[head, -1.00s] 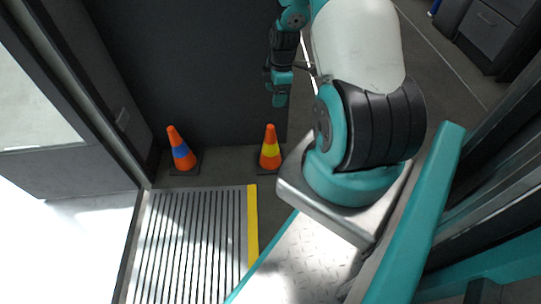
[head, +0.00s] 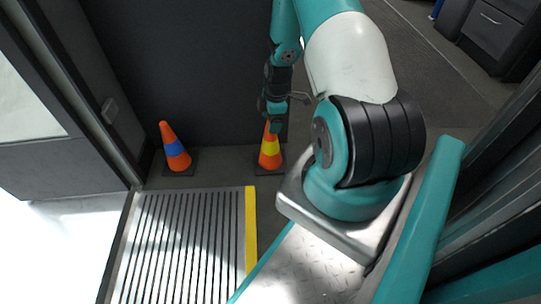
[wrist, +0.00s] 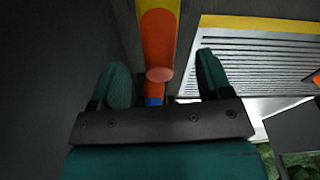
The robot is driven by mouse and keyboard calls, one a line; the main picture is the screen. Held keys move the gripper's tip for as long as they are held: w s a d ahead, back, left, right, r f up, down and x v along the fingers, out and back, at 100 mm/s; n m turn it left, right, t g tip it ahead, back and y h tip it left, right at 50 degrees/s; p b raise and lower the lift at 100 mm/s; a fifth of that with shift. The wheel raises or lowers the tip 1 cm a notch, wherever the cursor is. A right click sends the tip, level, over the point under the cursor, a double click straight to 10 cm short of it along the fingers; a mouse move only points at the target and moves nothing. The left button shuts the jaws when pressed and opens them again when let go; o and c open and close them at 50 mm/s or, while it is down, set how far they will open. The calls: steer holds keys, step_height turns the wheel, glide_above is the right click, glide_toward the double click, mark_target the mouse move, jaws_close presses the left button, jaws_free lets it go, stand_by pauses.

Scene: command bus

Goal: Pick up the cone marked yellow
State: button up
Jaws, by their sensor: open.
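The orange cone with the yellow band (head: 270,152) stands upright on its dark base by the dark wall in the head view. My gripper (head: 275,118) is directly over it, overlapping its top in that view. In the wrist view, the cone (wrist: 158,35) reaches down from the top edge, its blunt tip between the two teal fingers. My gripper (wrist: 162,65) is open, with a gap on each side of the tip. No contact is visible. The cone's base is outside the wrist view.
Another orange cone with a blue band (head: 175,150) stands to the left by the wall. A ribbed step plate (head: 190,245) with a yellow edge strip (head: 251,230) lies in front of the cones. The dark wall (head: 180,70) is close behind them.

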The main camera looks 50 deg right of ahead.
mark_target(270, 144)
steer(key=f+b, duration=0.1)
steer(key=f, duration=0.1)
steer(key=f+b, duration=0.1)
steer(key=shift+w+a+f, duration=0.2)
steer(key=shift+f, duration=0.2)
steer(key=shift+r, duration=0.15)
steer(key=c, duration=1.3)
jaws_close()
steer(key=shift+r, duration=0.15)
